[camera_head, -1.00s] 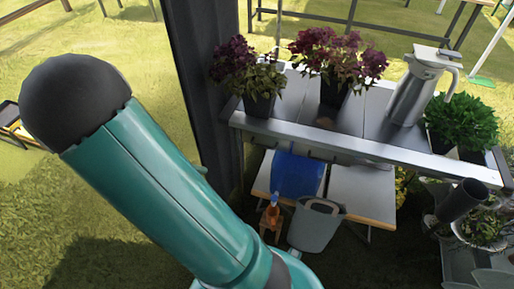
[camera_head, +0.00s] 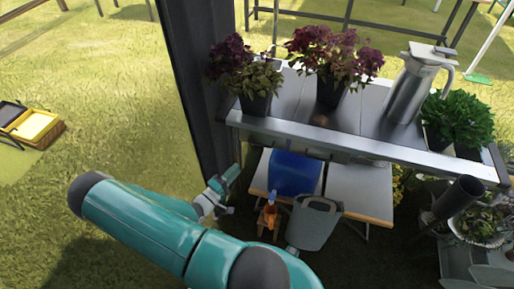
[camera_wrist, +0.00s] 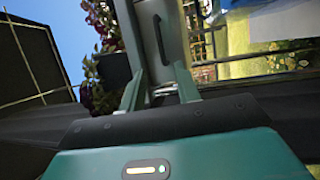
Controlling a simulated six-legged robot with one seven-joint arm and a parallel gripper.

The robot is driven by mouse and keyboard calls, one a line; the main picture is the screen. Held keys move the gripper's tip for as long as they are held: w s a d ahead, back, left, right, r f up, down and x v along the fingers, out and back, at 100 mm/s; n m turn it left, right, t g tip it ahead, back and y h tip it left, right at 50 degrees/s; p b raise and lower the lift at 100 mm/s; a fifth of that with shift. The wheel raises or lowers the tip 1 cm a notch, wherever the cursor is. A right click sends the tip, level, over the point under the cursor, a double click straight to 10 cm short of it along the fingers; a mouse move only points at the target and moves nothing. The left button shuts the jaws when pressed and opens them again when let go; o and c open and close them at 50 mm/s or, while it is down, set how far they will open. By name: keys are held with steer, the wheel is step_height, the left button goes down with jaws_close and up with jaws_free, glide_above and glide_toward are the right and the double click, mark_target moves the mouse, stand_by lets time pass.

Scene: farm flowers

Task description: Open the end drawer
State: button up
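The grey workbench (camera_head: 290,132) stands ahead, with dark drawer handles under its front edge. The handle nearest the post (camera_head: 258,143) is at the bench's left end. In the wrist view a dark curved handle (camera_wrist: 162,40) shows on a grey-green drawer front (camera_wrist: 150,20), just beyond my fingertips and between their lines. The drawer looks shut. My gripper (camera_head: 224,190) is beside the post, below and left of the bench edge. In the wrist view my gripper (camera_wrist: 160,78) is open, fingers apart with nothing between them.
A dark post (camera_head: 200,80) stands close by my gripper at the bench's left end. Potted purple flowers (camera_head: 330,60), a metal jug (camera_head: 412,90) and a green plant (camera_head: 458,120) stand on top.

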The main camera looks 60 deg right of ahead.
steer(key=x, duration=1.3)
steer(key=shift+d, duration=0.3)
jaws_close()
